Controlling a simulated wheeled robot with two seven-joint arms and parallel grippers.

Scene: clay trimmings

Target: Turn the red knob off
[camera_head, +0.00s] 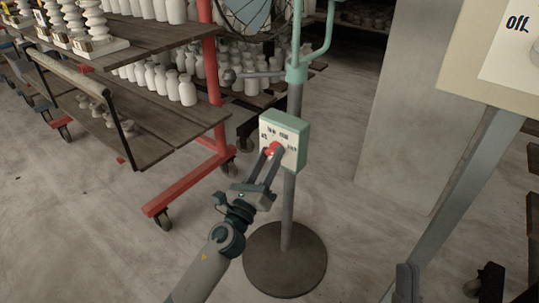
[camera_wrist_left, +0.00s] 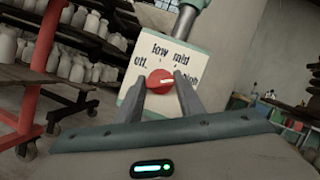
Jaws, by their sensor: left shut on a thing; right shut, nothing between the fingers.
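The red knob (camera_head: 273,149) sits on the front of a green and cream control box (camera_head: 297,131) on a fan stand. My left gripper (camera_head: 269,155) is at the knob, its fingers closed on either side of it. In the left wrist view the red knob (camera_wrist_left: 161,82) lies between the fingertips. Its pale mark points right, toward the label "high". The label "off" is on the left, with "low" and "mid" above. My right gripper (camera_head: 407,284) is partly in view at the bottom edge, shut and empty.
The stand's round dark base (camera_head: 286,262) is on the floor below the box. A red-framed cart (camera_head: 185,190) with shelves of pale bottles stands to the left. A grey pillar (camera_head: 404,120) and a panel reading "Off" (camera_head: 515,50) are at right. Floor between cart and stand is clear.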

